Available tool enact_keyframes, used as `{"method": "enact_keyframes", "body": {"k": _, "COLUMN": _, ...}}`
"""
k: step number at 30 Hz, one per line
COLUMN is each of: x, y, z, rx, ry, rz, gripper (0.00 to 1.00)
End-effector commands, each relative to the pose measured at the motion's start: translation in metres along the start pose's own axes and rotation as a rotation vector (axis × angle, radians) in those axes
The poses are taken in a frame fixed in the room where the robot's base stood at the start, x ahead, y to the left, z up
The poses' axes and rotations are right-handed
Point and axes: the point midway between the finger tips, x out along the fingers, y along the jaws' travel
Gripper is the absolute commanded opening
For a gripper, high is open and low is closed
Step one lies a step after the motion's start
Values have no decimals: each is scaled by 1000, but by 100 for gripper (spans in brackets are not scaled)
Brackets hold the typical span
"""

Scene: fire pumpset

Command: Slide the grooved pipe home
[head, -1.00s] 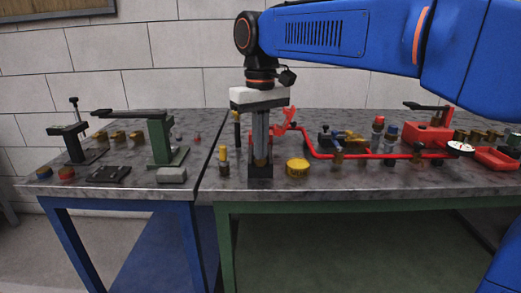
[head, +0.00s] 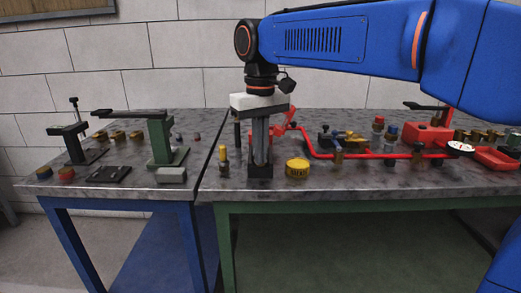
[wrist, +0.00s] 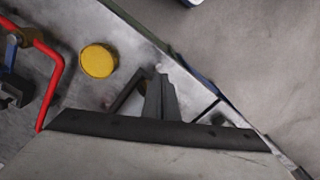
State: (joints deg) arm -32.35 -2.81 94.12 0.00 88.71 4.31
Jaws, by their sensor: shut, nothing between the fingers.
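A red pipe (head: 380,156) runs along the right bench, with its left end rising beside my gripper. It also shows at the left of the wrist view (wrist: 53,80). I cannot tell which piece is the grooved pipe; its grooves are too small to see. My gripper (head: 260,172) points down near the bench's front left corner, shut with nothing between its fingers. In the wrist view the dark fingers (wrist: 160,97) are together. The gripper hides part of what stands behind it. The red pipe is apart from the fingers in the wrist view.
A yellow round cap (head: 298,169) lies just right of my gripper, and a small brass-and-black piece (head: 224,162) stands left of it. A red box (head: 428,135) and gauge (head: 460,147) are farther right. A green stand (head: 160,140) is on the left bench.

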Motion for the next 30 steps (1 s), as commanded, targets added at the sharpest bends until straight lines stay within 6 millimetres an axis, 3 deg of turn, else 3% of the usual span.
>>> {"method": "enact_keyframes", "body": {"k": 30, "x": 21, "y": 0, "z": 0, "rx": 0, "ry": 0, "rz": 0, "gripper": 0}}
